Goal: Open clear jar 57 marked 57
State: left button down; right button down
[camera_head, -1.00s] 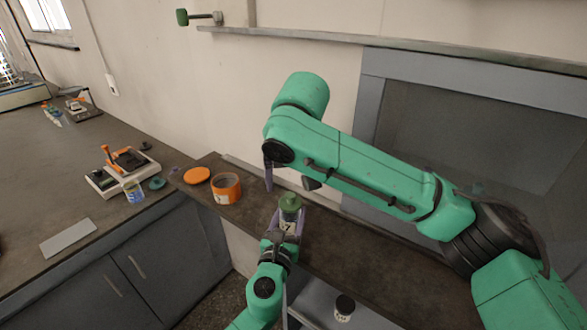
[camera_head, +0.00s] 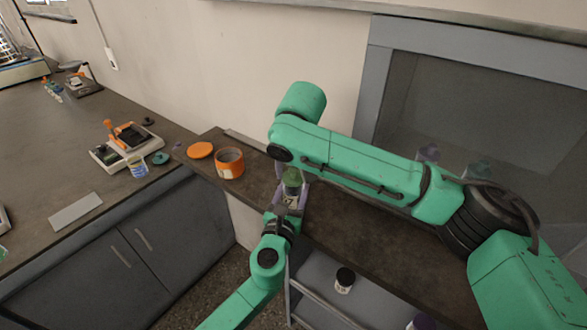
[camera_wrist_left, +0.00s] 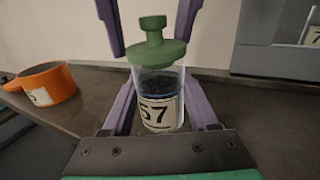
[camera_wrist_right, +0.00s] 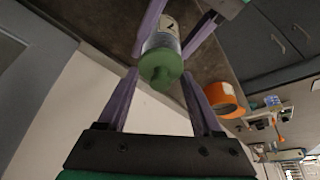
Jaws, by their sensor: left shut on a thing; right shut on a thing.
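Clear jar 57 (camera_head: 291,200) has a label reading 57 in the left wrist view (camera_wrist_left: 158,113) and dark contents. Its green knobbed lid (camera_head: 292,177) sits at the top of the jar, and also shows in the left wrist view (camera_wrist_left: 155,50). My left gripper (camera_wrist_left: 158,100) is shut on the jar body from the sides and holds it upright. My right gripper (camera_wrist_left: 148,38) comes down from above, shut on the green lid with one finger on each side. The right wrist view shows the lid (camera_wrist_right: 160,72) between its fingers. The exact finger contact is hard to see.
An open orange container (camera_head: 229,163) and its orange lid (camera_head: 200,150) stand on the counter to the left. Farther left are a balance-like device (camera_head: 128,145), a small blue-labelled jar (camera_head: 138,170) and a teal lid (camera_head: 160,158). A dark-lidded jar (camera_head: 345,280) stands on a lower shelf.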

aim_at(293, 169)
jog(key=shift+r, duration=0.2)
dwell(0.6)
jog(key=shift+r, duration=1)
jog(key=shift+r, duration=2)
pick_arm(q)
jog(key=shift+c, duration=0.5)
grip_release()
